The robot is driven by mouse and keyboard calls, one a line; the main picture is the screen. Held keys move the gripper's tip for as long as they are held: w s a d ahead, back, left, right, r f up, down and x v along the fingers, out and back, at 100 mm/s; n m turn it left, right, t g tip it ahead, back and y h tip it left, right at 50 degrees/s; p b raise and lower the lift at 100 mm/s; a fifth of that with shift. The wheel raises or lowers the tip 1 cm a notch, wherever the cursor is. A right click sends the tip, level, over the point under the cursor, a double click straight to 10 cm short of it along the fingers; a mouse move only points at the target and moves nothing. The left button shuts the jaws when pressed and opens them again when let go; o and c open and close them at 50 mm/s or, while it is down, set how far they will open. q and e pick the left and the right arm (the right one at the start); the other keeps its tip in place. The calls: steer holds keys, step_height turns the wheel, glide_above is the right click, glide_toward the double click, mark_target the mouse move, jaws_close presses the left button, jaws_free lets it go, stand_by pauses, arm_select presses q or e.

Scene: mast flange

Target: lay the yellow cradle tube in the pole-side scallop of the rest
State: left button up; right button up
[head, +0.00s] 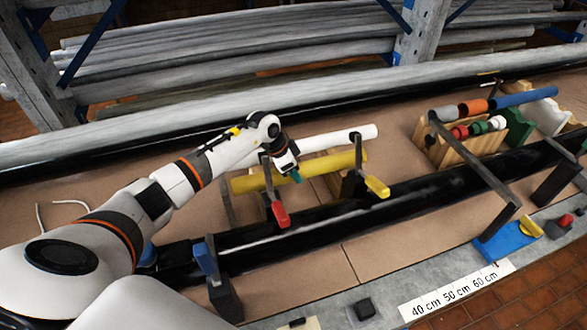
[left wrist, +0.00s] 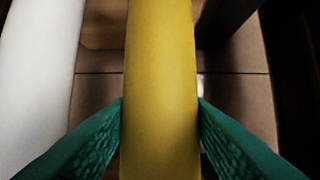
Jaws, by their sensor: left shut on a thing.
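The yellow cradle tube (head: 325,164) lies lengthwise between a white tube (head: 335,136) and a long black pole (head: 330,209). My left gripper (head: 294,172) is shut on the yellow tube near its middle. In the left wrist view the yellow tube (left wrist: 160,60) runs between the two green fingers, which touch its sides. The white tube (left wrist: 40,70) runs beside it on the left, with a gap. Wooden rest pieces (head: 343,187) show under the tubes; their scallops are mostly hidden. I cannot tell whether the yellow tube touches the wood. My right gripper is not in view.
Dark bars with a red tip (head: 280,214) and a yellow tip (head: 377,186) stand close to the yellow tube. A wooden rack (head: 460,146) with several coloured tubes stands to the right. Bare brown board lies in front of the black pole.

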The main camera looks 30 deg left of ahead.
arm_select(q)
steer(key=o, duration=1.3)
step_height(320, 180, up, 9)
steer(key=shift+f+b, duration=0.1)
steer(key=shift+b, duration=1.1)
steer(key=shift+r, duration=0.6)
steer(key=shift+r, duration=0.15)
